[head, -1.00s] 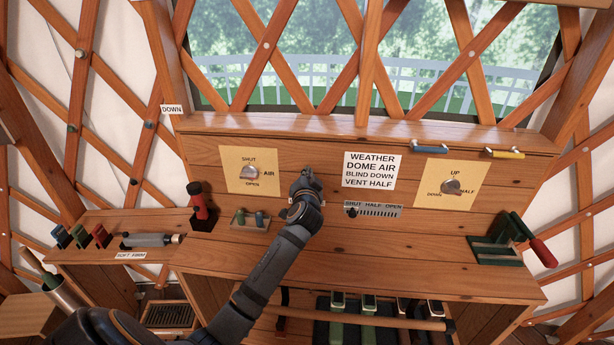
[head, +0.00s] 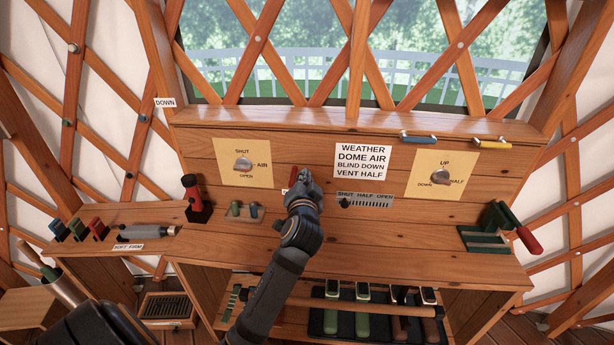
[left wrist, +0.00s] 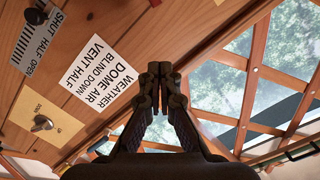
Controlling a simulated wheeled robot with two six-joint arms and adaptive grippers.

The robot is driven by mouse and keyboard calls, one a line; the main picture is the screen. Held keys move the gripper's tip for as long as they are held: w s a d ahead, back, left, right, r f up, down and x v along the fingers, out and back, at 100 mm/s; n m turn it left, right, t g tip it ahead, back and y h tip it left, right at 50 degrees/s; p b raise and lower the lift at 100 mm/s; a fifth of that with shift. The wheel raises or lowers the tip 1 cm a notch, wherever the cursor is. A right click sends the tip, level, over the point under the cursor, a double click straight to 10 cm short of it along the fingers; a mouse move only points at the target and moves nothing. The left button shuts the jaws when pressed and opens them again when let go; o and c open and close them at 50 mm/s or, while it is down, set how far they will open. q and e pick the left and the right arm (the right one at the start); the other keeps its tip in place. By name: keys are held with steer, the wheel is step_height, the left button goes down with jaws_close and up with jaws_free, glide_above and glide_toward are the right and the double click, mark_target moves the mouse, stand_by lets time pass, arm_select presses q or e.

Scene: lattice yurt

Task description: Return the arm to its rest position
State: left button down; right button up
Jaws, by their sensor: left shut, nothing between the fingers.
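My left gripper (head: 301,177) is shut and empty, in front of the panel between the air dial (head: 243,163) and the white weather sign (head: 361,161). In the left wrist view its fingertips (left wrist: 160,68) meet, with the sign (left wrist: 103,76) beyond them to the left. The forearm rises from the bottom of the head view and hides part of the desk. A small red bit shows beside the fingers; I cannot tell what it is. My right gripper is not in view.
A vent slider (head: 345,203) sits at its shut end, below the sign. A blind dial (head: 441,177) is at the right. A red-handled lever (head: 527,239) juts from the right desk end. Several handled tools hang below.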

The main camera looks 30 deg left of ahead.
arm_select(q)
steer(key=shift+d, duration=0.1)
steer(key=s+d+f+n+g+h, duration=0.1)
steer(key=s+d+f+g+h, duration=0.15)
steer(key=s+f, duration=0.4)
steer(key=s+d+f+g+h, duration=0.1)
steer(key=s+f+g+h, duration=0.2)
steer(key=f, duration=0.6)
steer(key=s+d+f+g+h, duration=0.1)
steer(key=s+d+f+g, duration=0.25)
steer(key=s, duration=0.45)
steer(key=s+d+f+g+h, duration=0.25)
steer(key=s+f, duration=0.25)
steer(key=s, duration=0.3)
step_height(320, 180, down, 23)
steer(key=s+a+p, duration=0.2)
steer(key=p, duration=0.1)
steer(key=s+f+p, duration=0.1)
steer(key=s+f, duration=0.6)
steer(key=s, duration=0.2)
steer(key=s+a+f+g+p, duration=0.1)
steer(key=s+f, duration=0.5)
steer(key=s, duration=0.3)
steer(key=shift+s+f+n+y+p, duration=0.3)
steer(key=shift+s+f+y+p, duration=0.05)
steer(key=shift+y, duration=0.05)
steer(key=shift+a+g, duration=0.1)
steer(key=shift+g, duration=0.15)
